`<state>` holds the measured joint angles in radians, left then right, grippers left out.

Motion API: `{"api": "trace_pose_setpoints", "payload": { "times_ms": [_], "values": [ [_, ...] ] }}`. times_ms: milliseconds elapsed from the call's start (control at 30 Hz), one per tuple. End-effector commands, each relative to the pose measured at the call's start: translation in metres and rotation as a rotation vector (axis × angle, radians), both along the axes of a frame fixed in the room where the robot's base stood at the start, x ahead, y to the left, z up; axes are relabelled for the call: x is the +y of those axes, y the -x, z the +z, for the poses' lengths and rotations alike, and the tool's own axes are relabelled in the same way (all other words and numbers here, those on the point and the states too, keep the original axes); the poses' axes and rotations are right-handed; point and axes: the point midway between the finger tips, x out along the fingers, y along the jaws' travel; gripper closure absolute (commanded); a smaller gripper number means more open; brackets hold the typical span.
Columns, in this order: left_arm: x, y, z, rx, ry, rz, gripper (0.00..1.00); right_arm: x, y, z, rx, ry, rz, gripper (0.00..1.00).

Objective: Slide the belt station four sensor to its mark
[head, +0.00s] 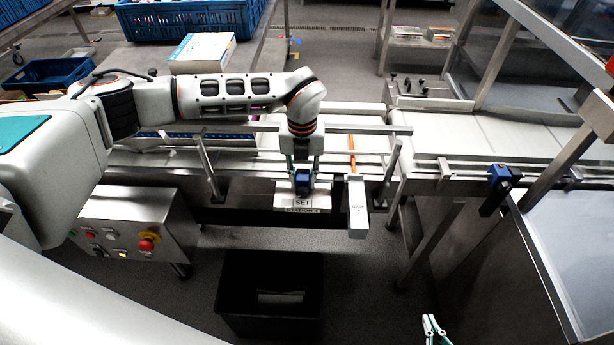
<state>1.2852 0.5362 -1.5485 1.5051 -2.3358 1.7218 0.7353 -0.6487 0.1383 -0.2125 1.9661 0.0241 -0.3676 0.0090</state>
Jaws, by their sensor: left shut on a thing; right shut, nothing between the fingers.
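A small blue sensor block (303,183) sits on the near side of the belt, just above a plate marked SET and STATION 4 (301,203). My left gripper (302,169) points down from above and is shut on this block. The gripper and the block hide part of the rail behind them, and I cannot make out a mark line. My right gripper (434,326) shows only by its green-edged fingertips at the bottom edge. It is shut and empty, far from the sensor.
A labelled metal bracket (357,208) stands just right of the sensor. Another blue block (500,177) is on the right-hand rail. A control box (135,225) with a red button is at left. A black bin (268,290) stands on the floor below the belt.

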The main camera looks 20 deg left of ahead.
Motion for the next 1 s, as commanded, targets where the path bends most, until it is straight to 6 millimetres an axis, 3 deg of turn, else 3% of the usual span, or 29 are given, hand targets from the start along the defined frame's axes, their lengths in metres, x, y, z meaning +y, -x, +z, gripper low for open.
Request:
{"api": "trace_pose_setpoints", "payload": {
  "times_ms": [67, 100, 133, 567, 667, 1000],
  "values": [
    [-0.001, -0.001, 0.001, -0.002, 0.002, 0.001, 1.0, 0.0, 0.0, 0.0, 0.0, 0.0, 0.0, 1.0],
    [-0.001, -0.001, 0.001, -0.002, 0.002, 0.001, 0.65, 0.0, 0.0, -0.001, 0.001, 0.0, 0.0, 1.0],
    [-0.001, -0.001, 0.001, -0.002, 0.002, 0.001, 0.58, 0.0, 0.0, -0.001, 0.001, 0.0, 0.0, 1.0],
    [-0.001, -0.001, 0.006, -0.003, 0.001, 0.0, 0.58, -0.002, 0.002, -0.004, 0.008, 0.006, 0.003, 1.0],
    [0.0, -0.002, 0.018, -0.004, 0.0, 0.001, 0.58, -0.001, 0.002, -0.004, 0.006, 0.004, 0.002, 1.0],
    [0.0, -0.002, 0.086, -0.004, 0.001, 0.001, 0.58, -0.001, 0.001, -0.003, 0.005, 0.003, 0.001, 1.0]
  ]
}}
